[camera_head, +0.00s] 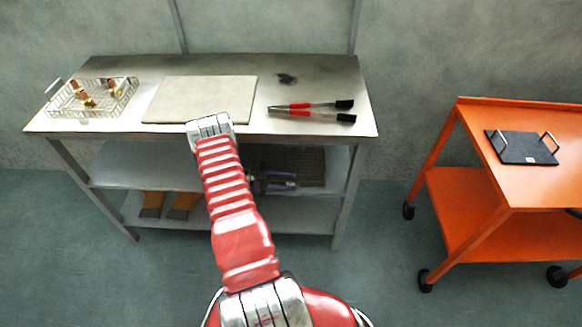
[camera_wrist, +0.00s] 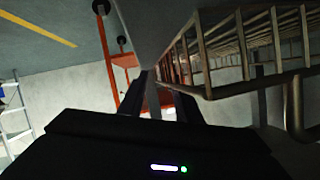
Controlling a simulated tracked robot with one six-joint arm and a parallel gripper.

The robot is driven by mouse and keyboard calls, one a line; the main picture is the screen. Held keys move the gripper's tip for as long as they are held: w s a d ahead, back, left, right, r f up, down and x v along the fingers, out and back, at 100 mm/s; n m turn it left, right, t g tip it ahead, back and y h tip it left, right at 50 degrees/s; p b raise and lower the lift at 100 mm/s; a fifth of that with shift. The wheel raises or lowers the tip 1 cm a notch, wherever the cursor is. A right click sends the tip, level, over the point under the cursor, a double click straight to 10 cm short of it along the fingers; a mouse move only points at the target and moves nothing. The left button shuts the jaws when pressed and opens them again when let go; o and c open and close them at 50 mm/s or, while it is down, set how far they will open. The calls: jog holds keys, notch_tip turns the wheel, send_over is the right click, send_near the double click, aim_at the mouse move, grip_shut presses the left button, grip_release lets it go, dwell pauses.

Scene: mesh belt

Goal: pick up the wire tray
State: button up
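A wire tray (camera_head: 68,108) with a loop handle at its left end stands on the workbench's left side, holding several brass and copper-coloured fittings. My gripper (camera_wrist: 160,92) shows in the wrist view as two dark fingers with a gap between them; it is open, with nothing seen held. In the head view it is hidden behind my red arm, right of the tray. A wire basket (camera_wrist: 240,45) with a U-shaped handle is close beside the fingers in the wrist view. I cannot tell whether it is the tray or the dark mesh one on the shelf.
The workbench (camera_head: 310,72) also holds a pale board (camera_head: 200,98) and red-and-black markers (camera_head: 310,106). A dark mesh basket (camera_head: 305,165) and purple-handled tools (camera_head: 278,180) lie on the shelf below. An orange cart (camera_head: 545,185) with a black handled plate (camera_head: 522,148) stands right. Floor between is clear.

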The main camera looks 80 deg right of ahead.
dwell(0.5)
grip_shut()
dwell(0.4)
